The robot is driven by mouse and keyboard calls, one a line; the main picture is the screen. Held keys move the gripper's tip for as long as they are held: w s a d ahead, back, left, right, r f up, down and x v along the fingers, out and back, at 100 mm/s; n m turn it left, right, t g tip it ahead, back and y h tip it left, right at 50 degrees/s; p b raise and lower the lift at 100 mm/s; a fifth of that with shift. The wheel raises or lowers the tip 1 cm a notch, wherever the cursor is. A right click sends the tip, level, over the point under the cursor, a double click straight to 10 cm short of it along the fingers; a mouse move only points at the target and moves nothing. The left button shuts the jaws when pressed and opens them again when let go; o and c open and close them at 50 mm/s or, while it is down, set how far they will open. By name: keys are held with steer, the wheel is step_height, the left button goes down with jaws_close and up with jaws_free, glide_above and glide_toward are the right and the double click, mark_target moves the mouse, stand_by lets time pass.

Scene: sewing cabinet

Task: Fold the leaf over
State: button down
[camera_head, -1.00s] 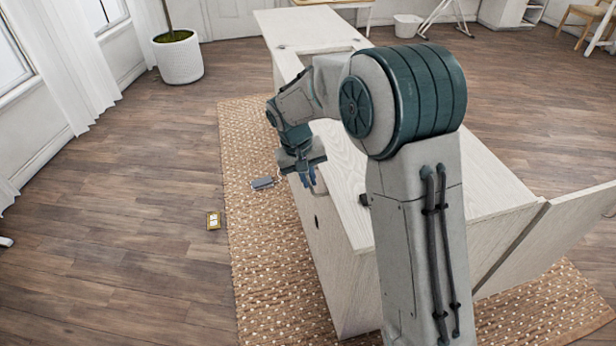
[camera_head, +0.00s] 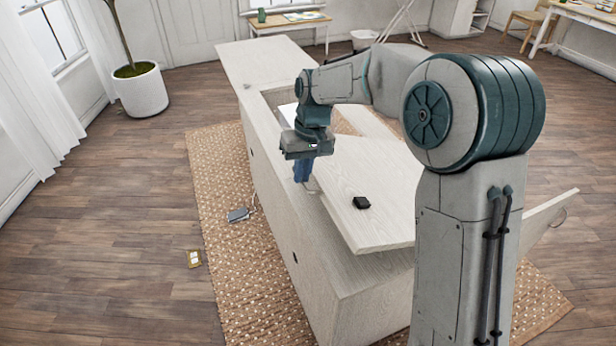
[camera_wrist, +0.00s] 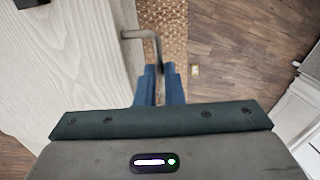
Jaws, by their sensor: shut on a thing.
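The leaf (camera_head: 375,180) is a pale wood-grain panel on top of the long sewing cabinet (camera_head: 300,230). It sits raised and tilted, apart from the cabinet top at its near end. It also fills the left of the wrist view (camera_wrist: 70,70). A bent metal handle (camera_wrist: 143,34) stands out from the leaf's edge. My gripper (camera_head: 303,172) is at the leaf's left edge, with its blue fingers (camera_wrist: 160,82) shut on the end of this handle. My arm hides part of the leaf and cabinet.
A small black block (camera_head: 361,202) is on the leaf. An opening in the cabinet top (camera_head: 275,98) shows beyond my gripper. Another panel (camera_head: 548,215) sticks out at the right. A grey device (camera_head: 238,215) lies on the woven rug (camera_head: 215,165). Wood floor at left is mostly clear.

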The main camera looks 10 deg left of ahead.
steer(key=r+p, duration=0.1)
steer(key=r, duration=0.1)
steer(key=w+d+r+p, duration=0.1)
steer(key=r, duration=0.1)
steer(key=d+r+p, duration=0.1)
steer(key=r, duration=0.1)
steer(key=shift+w+d, duration=0.25)
steer(key=shift+w+d+r+p, duration=0.3)
steer(key=shift+d+r+p, duration=0.05)
steer(key=shift+d+r, duration=0.25)
steer(key=c, duration=1.7)
jaws_free()
steer(key=shift+o, duration=0.8)
steer(key=shift+w+d+f, duration=0.1)
steer(key=shift+d, duration=0.1)
step_height(320, 180, up, 14)
steer(key=w+d, duration=0.1)
steer(key=d, duration=0.1)
steer(key=shift+f, duration=0.2)
